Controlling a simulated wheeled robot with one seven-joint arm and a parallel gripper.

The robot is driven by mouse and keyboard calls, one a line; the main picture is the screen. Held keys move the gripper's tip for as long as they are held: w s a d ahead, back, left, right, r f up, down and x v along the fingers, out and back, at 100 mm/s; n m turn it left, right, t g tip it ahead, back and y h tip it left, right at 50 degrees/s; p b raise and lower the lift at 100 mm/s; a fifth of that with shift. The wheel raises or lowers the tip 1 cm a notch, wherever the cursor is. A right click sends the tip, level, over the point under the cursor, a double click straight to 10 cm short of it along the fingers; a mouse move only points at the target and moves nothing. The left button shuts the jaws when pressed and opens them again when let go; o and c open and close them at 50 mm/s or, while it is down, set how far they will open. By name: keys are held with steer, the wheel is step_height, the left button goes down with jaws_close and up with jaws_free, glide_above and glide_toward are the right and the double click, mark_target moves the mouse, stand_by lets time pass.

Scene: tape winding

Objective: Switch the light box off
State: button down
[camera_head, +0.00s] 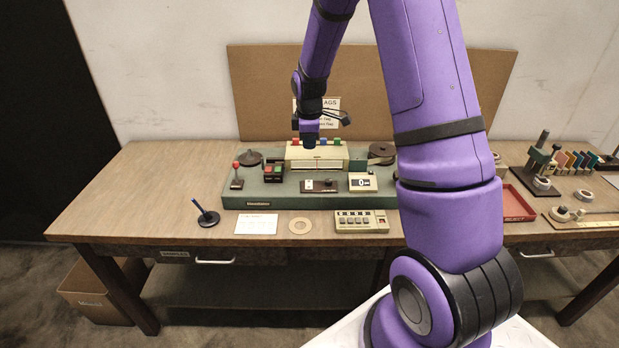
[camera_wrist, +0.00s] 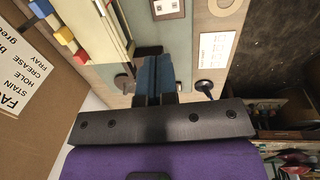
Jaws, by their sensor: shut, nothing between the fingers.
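A cream box (camera_head: 317,153) with pale front panels, seemingly the light box, stands on the green station base at the back of the table. It also shows at the upper left of the wrist view (camera_wrist: 98,35). My gripper (camera_head: 309,143) points down over the box's left part in the head view. In the wrist view my gripper (camera_wrist: 150,52) is shut and empty beside the box. Whether it touches anything is unclear. A dark plate with a small knob (camera_head: 319,186) sits in front of the box. I cannot tell which control is the light box's switch.
A red-knobbed lever (camera_head: 237,177) and a red and green button block (camera_head: 273,173) stand left of the box. A white dial unit (camera_head: 362,182) and a dark tape roll (camera_head: 381,153) are at the right. A board (camera_head: 260,95) stands behind.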

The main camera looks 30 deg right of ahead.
mark_target(309, 185)
steer(key=shift+f, duration=0.1)
steer(key=f, duration=0.4)
steer(key=w+f, duration=0.1)
steer(key=f, duration=0.4)
steer(key=d+f, duration=0.1)
steer(key=f, duration=0.3)
steer(key=shift+w+f, duration=0.2)
steer(key=shift+f, duration=0.15)
steer(key=shift+f, duration=0.25)
steer(key=shift+s+a, duration=0.15)
steer(key=shift+s+a+r, duration=0.25)
steer(key=shift+s+a, duration=0.05)
steer(key=shift+s, duration=0.15)
steer(key=shift+r, duration=0.1)
